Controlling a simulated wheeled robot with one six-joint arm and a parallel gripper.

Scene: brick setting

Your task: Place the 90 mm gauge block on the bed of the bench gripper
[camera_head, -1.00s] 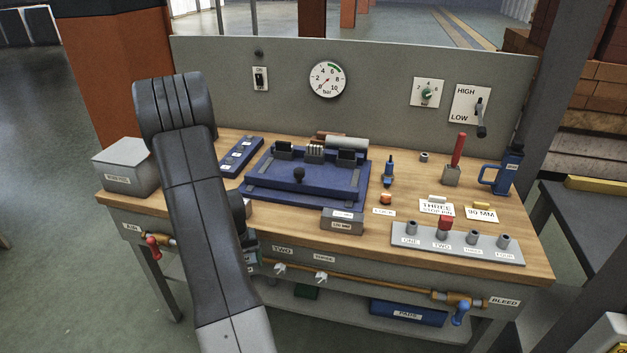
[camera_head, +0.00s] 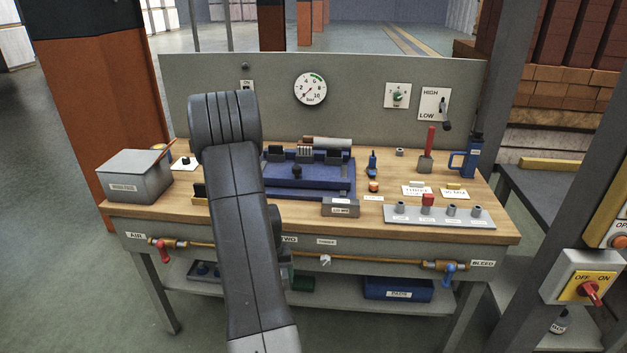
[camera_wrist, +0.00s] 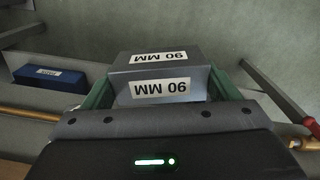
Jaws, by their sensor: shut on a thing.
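My gripper (camera_wrist: 163,88) is shut on the grey 90 mm gauge block (camera_wrist: 162,63) in the wrist view. The block sits between green fingers, with two "90 MM" labels showing upside down. In the head view my arm hides the gripper's fingers and the block. The bench gripper (camera_head: 330,190) is the blue device on the middle of the wooden bench, with dark jaws and a black knob. My arm covers its left part. The held block is apart from it, in front of the bench.
A grey block (camera_head: 340,208) stands at the bench gripper's front right. A lidded grey box (camera_head: 134,177) is at the bench's left. A brass pipe (camera_head: 372,260) with red and blue valve handles runs along the front. A grey rack (camera_head: 440,223) with several posts lies at the right.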

